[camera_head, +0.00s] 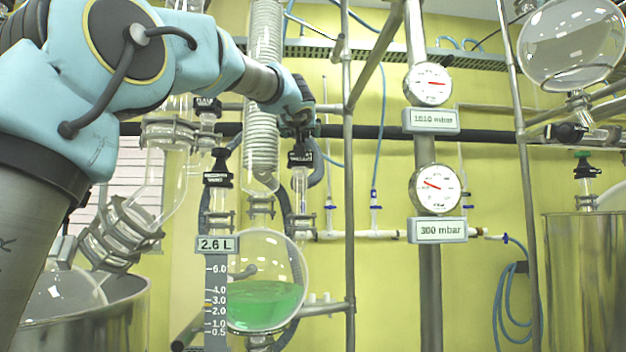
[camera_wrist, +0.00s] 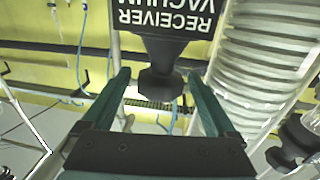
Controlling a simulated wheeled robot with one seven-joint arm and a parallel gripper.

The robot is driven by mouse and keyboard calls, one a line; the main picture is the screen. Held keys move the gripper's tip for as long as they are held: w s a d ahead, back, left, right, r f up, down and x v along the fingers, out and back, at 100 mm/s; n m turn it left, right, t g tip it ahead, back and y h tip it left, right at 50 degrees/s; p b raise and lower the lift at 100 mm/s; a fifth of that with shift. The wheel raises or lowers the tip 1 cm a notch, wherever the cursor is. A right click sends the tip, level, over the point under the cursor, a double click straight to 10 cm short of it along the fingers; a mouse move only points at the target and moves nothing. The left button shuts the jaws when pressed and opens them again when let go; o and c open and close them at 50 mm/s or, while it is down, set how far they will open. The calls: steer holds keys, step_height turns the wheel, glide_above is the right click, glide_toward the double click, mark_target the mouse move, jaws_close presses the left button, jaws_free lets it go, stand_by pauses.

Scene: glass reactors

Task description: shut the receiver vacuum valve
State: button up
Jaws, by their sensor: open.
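The receiver vacuum valve has a black knob (camera_wrist: 160,84) below a black label (camera_wrist: 170,18) reading "RECEIVER VACUUM", upside down in the wrist view. In the head view the valve (camera_head: 300,158) is a dark fitting on a glass tube, right of the coil condenser. My gripper (camera_wrist: 158,76) is open, with one green finger on each side of the knob and visible gaps between. In the head view my gripper (camera_head: 299,122) is just above the valve, and my wrist partly hides the space around it. I cannot tell whether the valve is open or shut.
The glass coil (camera_head: 262,95) stands close left of my gripper. Another black-capped valve (camera_head: 218,168) is further left. The receiver flask (camera_head: 265,280) with green liquid hangs below. A metal post (camera_head: 348,200) and two gauges, labelled 1010 mbar (camera_head: 431,121) and 300 mbar (camera_head: 437,230), stand right.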

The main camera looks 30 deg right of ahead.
steer(key=shift+d+f+n+t+y, duration=0.1)
steer(key=shift+n+t+y, duration=0.2)
steer(key=shift+n+y, duration=0.15)
steer(key=b+v, duration=0.6)
steer(key=v, duration=0.5)
step_height(320, 180, down, 10)
steer(key=d+n+g+h+p, duration=0.2)
steer(key=n+g+p, duration=0.5)
steer(key=n+g, duration=0.2)
steer(key=shift+d+n+p, duration=0.35)
steer(key=shift+d+n, duration=0.05)
steer(key=shift+n, duration=0.85)
steer(key=shift+s, duration=0.1)
